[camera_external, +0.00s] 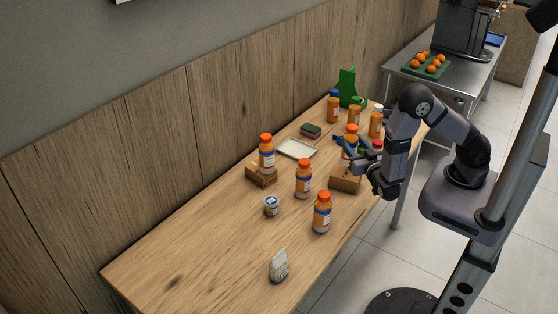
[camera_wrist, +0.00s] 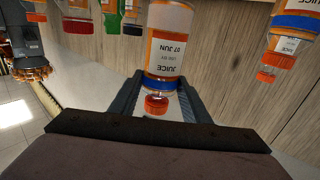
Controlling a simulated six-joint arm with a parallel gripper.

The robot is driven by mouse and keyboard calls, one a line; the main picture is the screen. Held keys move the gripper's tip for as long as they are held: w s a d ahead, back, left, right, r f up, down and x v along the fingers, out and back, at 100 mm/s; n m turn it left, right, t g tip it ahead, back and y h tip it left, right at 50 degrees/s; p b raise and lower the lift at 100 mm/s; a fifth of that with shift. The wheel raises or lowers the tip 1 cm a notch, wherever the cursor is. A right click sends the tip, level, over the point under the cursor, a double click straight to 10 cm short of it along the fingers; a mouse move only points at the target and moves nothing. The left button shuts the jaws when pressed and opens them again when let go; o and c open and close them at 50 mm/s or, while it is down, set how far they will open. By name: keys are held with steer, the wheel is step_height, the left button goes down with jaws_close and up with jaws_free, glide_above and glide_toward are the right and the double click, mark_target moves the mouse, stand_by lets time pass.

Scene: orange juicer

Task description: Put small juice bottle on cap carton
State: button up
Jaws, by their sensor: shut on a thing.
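My gripper (camera_wrist: 158,92) is shut on a juice bottle (camera_wrist: 165,50) with a white label, blue band and orange-red cap; the wrist view is upside down. In the external view the gripper (camera_external: 360,158) is at the right part of the table, and the bottle (camera_external: 351,133) at its fingers is partly hidden by them. An open brown carton (camera_external: 346,184) stands just below the gripper. A second brown carton (camera_external: 262,178) is further left, with an orange-capped juice bottle (camera_external: 266,152) upright on it. I cannot tell which carton is the cap carton.
Two juice bottles (camera_external: 303,180) (camera_external: 321,213) stand left of the near carton. A small jar (camera_external: 271,206), a grey pouch (camera_external: 279,267), a white tray (camera_external: 297,149) and a sponge (camera_external: 311,131) are on the table. Several bottles and a green container (camera_external: 347,88) crowd the far end. The left end is clear.

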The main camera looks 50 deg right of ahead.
steer(key=shift+f, duration=0.2)
steer(key=shift+f, duration=2)
steer(key=shift+f, duration=0.2)
steer(key=o, duration=1.3)
steer(key=shift+r, duration=0.15)
steer(key=shift+b+v, duration=1.55)
steer(key=shift+v, duration=4.45)
